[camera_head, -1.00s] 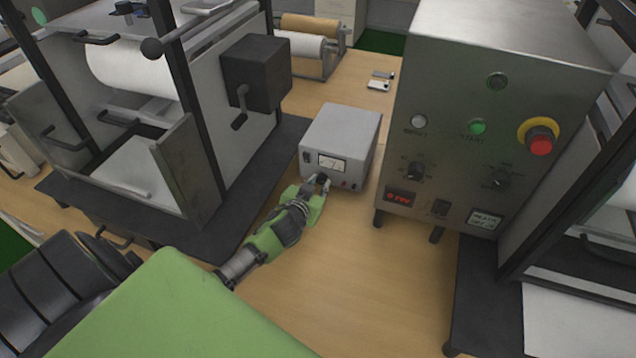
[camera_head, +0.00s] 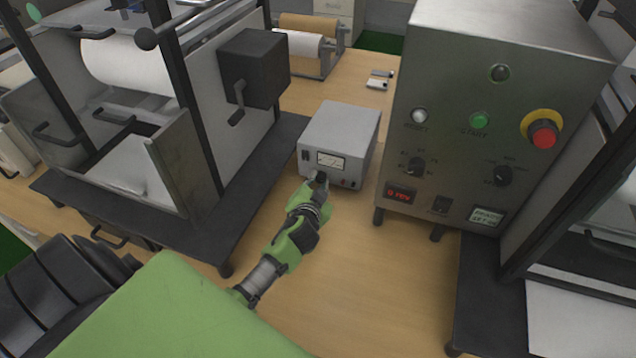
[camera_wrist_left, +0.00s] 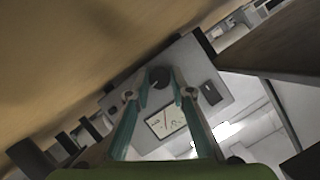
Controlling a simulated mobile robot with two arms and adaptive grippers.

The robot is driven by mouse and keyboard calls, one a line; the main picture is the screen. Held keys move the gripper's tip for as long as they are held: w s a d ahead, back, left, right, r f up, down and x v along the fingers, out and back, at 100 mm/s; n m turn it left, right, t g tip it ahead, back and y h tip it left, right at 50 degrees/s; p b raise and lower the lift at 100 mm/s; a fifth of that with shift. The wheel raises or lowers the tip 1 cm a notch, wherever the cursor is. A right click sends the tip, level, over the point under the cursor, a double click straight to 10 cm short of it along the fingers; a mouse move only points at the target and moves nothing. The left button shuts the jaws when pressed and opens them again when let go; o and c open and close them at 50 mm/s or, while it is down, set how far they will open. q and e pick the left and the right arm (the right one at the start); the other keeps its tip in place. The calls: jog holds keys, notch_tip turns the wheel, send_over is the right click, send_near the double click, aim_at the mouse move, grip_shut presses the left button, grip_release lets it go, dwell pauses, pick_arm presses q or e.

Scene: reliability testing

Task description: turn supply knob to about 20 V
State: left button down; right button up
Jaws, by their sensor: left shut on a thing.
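The supply is a small grey box (camera_head: 340,135) on the wooden bench, with a white analog meter (camera_head: 331,160) on its front. Its dark supply knob (camera_wrist_left: 158,77) shows in the left wrist view, below the meter in the head view. My left gripper (camera_head: 320,181) is at the lower front of the supply. In the left wrist view my left gripper (camera_wrist_left: 159,93) has one finger on each side of the knob and is shut on it. The meter (camera_wrist_left: 166,120) shows there upside down; its reading is too small to tell. My right gripper is not in view.
A tall steel control box (camera_head: 480,110) with knobs, buttons and a red stop button (camera_head: 543,134) stands close to the right. A machine with a white roll and a black crank box (camera_head: 254,68) stands to the left. Bare bench lies in front of the supply.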

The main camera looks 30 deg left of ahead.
pick_arm(q)
jog(key=c, duration=1.8)
grip_release()
jog(key=shift+s+d, duration=0.1)
jog(key=v, duration=1.1)
jog(key=shift+s+d+r, duration=0.15)
jog(key=shift+s, duration=0.15)
